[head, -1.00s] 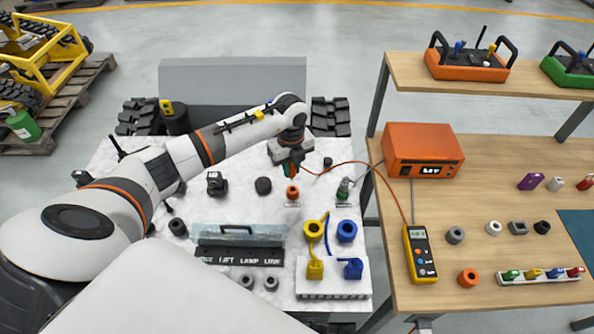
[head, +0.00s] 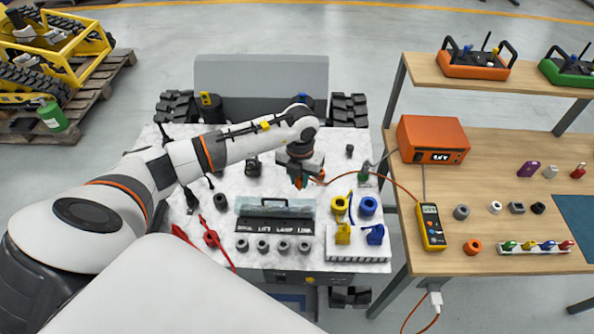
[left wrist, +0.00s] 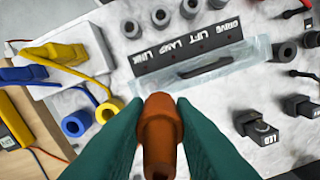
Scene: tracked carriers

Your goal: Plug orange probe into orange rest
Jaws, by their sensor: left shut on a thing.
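My left gripper (head: 299,182) is shut on the orange probe (left wrist: 160,135) above the white top of the carrier. In the left wrist view the probe sits between the two dark green fingertips. An orange cable runs from near the gripper to the right, toward the bench. An orange ring-shaped rest (head: 472,247) stands on the wooden bench at the right, well apart from the gripper. The carrier top right under the gripper is hidden in the head view. My right gripper is not in view.
On the carrier are a clear-covered panel (head: 275,207), a yellow ring (head: 339,204), a blue ring (head: 368,205) and a red ring (head: 211,238) with red cables. The bench bears an orange box (head: 432,139) and a yellow meter (head: 431,227).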

